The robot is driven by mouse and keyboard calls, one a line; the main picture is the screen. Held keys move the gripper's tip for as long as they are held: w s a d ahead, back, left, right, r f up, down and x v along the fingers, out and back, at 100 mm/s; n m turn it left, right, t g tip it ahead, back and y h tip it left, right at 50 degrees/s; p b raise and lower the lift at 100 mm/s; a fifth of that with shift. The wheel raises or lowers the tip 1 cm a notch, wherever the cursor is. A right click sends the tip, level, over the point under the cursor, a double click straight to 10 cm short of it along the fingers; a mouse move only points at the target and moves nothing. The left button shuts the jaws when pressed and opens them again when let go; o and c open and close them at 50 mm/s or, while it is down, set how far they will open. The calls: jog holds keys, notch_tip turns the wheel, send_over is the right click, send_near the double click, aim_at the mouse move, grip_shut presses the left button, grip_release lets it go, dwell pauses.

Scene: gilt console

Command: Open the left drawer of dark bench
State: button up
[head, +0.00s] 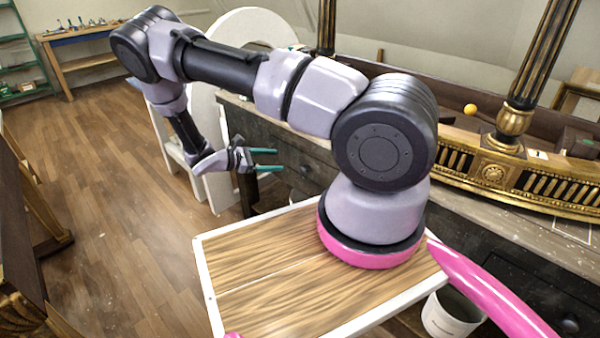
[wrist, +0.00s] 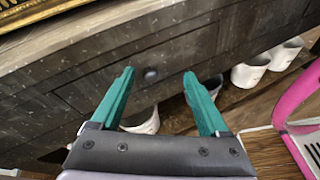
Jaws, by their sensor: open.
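The dark bench (head: 240,122) runs along the right side of the head view, its worn grey-brown front facing my arm. In the wrist view, its left drawer (wrist: 108,84) has a round dark knob (wrist: 150,75). The drawer front looks flush with the bench. My gripper (head: 278,160) has two green fingers pointed at the bench front. In the wrist view the gripper (wrist: 159,74) is open, with the knob in the gap between the fingertips, a little nearer the left one. Nothing is held. Whether the fingertips reach past the knob is hard to tell.
White buckets (wrist: 250,72) stand under the bench; one also shows in the head view (head: 452,312). A gilt piece (head: 490,172) lies on the bench top. A white rounded panel (head: 245,30) stands behind my arm. Wooden floor (head: 110,200) is clear at the left.

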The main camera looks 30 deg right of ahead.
aim_at(302, 170)
notch_tip(302, 170, down, 11)
jog(key=d+n+t+h, duration=0.2)
jog(key=n+t, duration=0.4)
jog(key=n, duration=0.1)
jog(key=x, duration=1)
jog(key=shift+s+d+r, duration=0.15)
jog(key=shift+d, duration=0.2)
grip_shut()
